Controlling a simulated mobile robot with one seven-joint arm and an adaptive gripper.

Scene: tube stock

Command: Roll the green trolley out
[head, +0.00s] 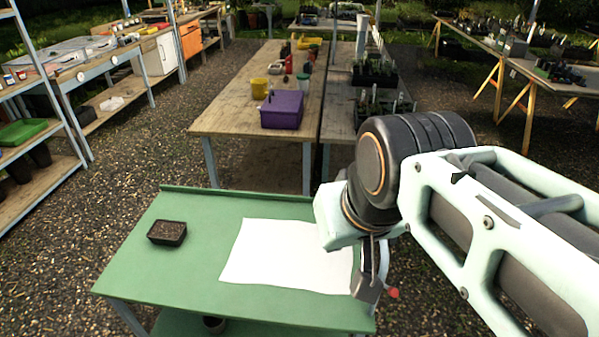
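The green trolley (190,272) stands in front of me, with a flat green top, a raised lip along its far edge and a green lower shelf partly showing underneath. A dark tray of soil (167,232) sits on its top at the left. A white sheet (285,255) lies flat across the middle and right. My gripper (368,288) is at the trolley's right end and hides part of that edge. Its fingers are seen from behind, so I cannot tell whether they are open or touching the trolley. A small red tip (393,293) shows beside them.
A long wooden bench (225,122) with a purple box (282,109) stands just beyond the trolley. Metal shelving (45,190) is at the left, and trestle tables (520,65) are at the back right. Gravel (60,270) is open to the trolley's left. A dark pot (214,324) is below the top.

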